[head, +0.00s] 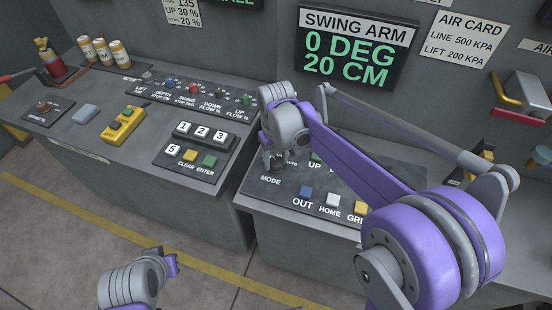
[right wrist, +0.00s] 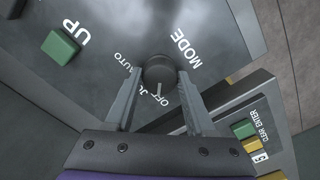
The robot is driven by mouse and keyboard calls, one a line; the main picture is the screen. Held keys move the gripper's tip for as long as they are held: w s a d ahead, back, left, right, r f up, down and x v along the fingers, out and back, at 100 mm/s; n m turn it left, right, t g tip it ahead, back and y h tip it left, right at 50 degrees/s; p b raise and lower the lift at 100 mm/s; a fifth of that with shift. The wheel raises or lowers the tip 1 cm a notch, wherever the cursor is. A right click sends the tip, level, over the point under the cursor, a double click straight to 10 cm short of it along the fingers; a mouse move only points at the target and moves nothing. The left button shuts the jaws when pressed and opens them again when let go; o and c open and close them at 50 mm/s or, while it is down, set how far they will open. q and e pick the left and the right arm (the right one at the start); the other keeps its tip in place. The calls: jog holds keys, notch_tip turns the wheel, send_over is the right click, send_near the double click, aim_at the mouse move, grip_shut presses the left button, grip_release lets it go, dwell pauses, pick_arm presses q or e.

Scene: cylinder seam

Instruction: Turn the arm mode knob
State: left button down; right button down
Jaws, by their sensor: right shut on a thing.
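The arm mode knob (right wrist: 158,70) is a dark round knob on a grey panel, below the word MODE in the right wrist view. Labels AUTO, a partly covered one starting JO, and OFF lie around it. Its pale pointer line lies at the OFF label. My right gripper (right wrist: 159,80) is shut on the knob, one finger on each side. In the head view my right gripper (head: 274,158) is down at the panel by the MODE label and largely hides the knob. My left arm shows at the bottom of the head view; its fingers do not show.
The mode panel (head: 256,206) also carries an UP button and blue OUT, white HOME and yellow buttons. A keypad (head: 194,152) stands on the left console. A display (head: 356,50) reads SWING ARM 0 DEG 20 CM. My right arm covers the panel's right part.

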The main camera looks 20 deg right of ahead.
aim_at(276, 161)
jog(key=shift+c, duration=1.2)
grip_release()
notch_tip(276, 161, up, 11)
jog(key=shift+p, duration=0.3)
jog(key=shift+f, duration=0.1)
